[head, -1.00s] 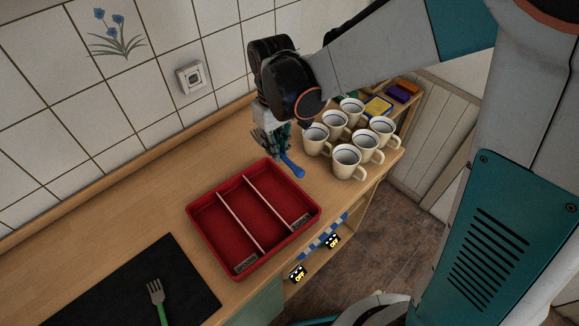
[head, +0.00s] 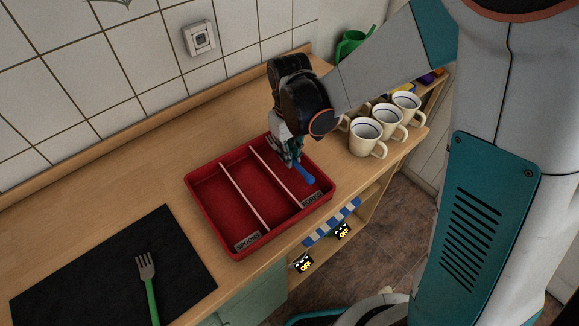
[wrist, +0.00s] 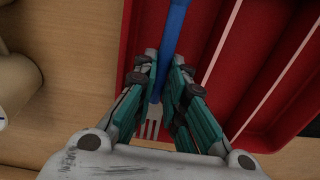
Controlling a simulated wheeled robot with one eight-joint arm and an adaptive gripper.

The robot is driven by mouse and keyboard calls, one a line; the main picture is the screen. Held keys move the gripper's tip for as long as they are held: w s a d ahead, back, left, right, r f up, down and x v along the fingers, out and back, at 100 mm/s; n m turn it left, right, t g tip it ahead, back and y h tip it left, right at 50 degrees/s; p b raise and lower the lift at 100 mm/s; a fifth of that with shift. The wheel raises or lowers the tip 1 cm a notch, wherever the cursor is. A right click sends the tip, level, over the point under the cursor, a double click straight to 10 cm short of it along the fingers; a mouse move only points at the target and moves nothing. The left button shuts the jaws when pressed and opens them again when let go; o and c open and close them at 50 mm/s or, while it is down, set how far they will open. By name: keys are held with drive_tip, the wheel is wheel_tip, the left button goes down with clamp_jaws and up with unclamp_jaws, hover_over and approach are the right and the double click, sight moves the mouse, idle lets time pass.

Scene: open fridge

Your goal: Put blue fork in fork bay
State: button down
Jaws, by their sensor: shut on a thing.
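My gripper (head: 290,152) is shut on the blue fork (head: 303,174), over the right compartment of the red tray (head: 208,227). In the wrist view the fork's blue handle (wrist: 174,40) runs up between the fingers (wrist: 165,90), and its metal tines (wrist: 151,124) show near my palm. A label (head: 312,200) that seems to read "FORKS" is at the front end of the right compartment. Another label (head: 247,240), perhaps "SPOONS", is at the front of the left compartment. I cannot tell whether the fork touches the tray floor.
A green-handled fork (head: 149,286) lies on a black mat (head: 85,270) at the left. Several white mugs (head: 367,138) stand right of the tray. A green watering can (head: 354,44) is behind them. The wooden counter (head: 160,160) behind the tray is clear.

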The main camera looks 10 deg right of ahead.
sight(290, 170)
drive_tip(key=shift+f+b, duration=1.35)
drive_tip(key=shift+f, duration=0.75)
drive_tip(key=shift+f, duration=0.2)
drive_tip(key=c, duration=1.6)
unclamp_jaws()
drive_tip(key=shift+c, duration=0.2)
drive_tip(key=shift+r, duration=0.1)
wheel_tip(290, 170, up, 12)
drive_tip(key=p, duration=0.3)
drive_tip(key=shift+r+p, duration=0.1)
drive_tip(key=shift+p, duration=0.25)
